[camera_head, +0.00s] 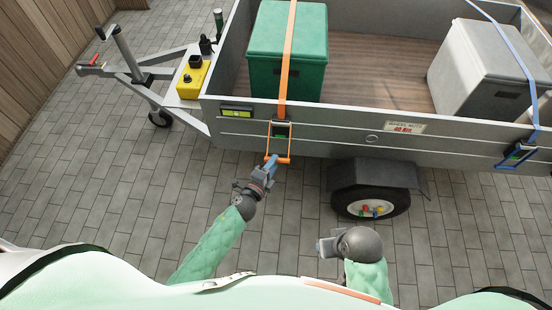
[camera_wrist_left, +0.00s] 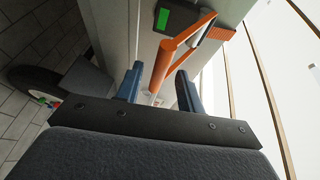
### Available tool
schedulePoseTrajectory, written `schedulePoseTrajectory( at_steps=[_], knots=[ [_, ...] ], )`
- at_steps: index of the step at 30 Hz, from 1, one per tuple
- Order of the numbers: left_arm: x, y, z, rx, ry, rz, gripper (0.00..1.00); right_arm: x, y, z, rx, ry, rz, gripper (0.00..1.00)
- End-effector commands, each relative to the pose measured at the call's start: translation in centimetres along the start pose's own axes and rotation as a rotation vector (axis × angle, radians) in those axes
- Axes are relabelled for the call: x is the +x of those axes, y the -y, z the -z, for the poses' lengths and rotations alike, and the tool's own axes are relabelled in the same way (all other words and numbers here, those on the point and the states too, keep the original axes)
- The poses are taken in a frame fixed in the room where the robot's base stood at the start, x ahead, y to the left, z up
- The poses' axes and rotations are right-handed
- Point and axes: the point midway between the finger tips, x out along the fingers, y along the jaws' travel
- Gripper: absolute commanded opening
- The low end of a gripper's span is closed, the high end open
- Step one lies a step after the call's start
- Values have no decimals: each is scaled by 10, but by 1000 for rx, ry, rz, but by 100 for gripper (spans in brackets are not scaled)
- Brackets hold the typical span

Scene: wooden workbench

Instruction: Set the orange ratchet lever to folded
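The orange ratchet lever (camera_head: 278,159) sticks out from the trailer's side wall, below the ratchet on the orange strap (camera_head: 288,60). It also shows in the left wrist view (camera_wrist_left: 168,62), reaching down between my finger tips. My left gripper (camera_head: 271,166) is at the lever's outer end. In the wrist view its two blue fingers (camera_wrist_left: 158,88) stand apart on either side of the orange bar, with narrow gaps; firm contact does not show. My right gripper (camera_head: 325,246) is low, in front of the wheel and away from the lever; its finger opening is unclear.
The grey trailer (camera_head: 345,140) carries a green box (camera_head: 287,75) and a grey box (camera_head: 480,70). A blue strap's ratchet (camera_head: 517,154) hangs at the right. The trailer wheel (camera_head: 370,202) stands right of my left gripper. Paved floor (camera_head: 120,190) is clear at left.

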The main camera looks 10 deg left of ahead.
Motion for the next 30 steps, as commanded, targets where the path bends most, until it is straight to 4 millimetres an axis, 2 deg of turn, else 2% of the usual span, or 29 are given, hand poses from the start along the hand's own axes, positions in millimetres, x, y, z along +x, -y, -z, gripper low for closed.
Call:
schedulePoseTrajectory(
  at_steps=[3, 7, 18, 24, 30],
  knots=[
    [15, 1, 0, 1, 1, 1, 38, -6, -2, -1, 3, 11, -7, 36],
    [24, 0, 0, 0, 1, 0, 38, -8, -4, -2, 6, 17, -11, 36],
    [28, 0, 0, -1, 1, 0, 38, -9, -6, -4, 8, 24, -14, 36],
    [28, 0, 0, -1, 1, -1, 0, -9, -5, -4, 7, 24, -14, 36],
    [28, 0, 0, -1, 1, 0, 0, -9, -5, -3, 6, 23, -13, 36]
  ],
)
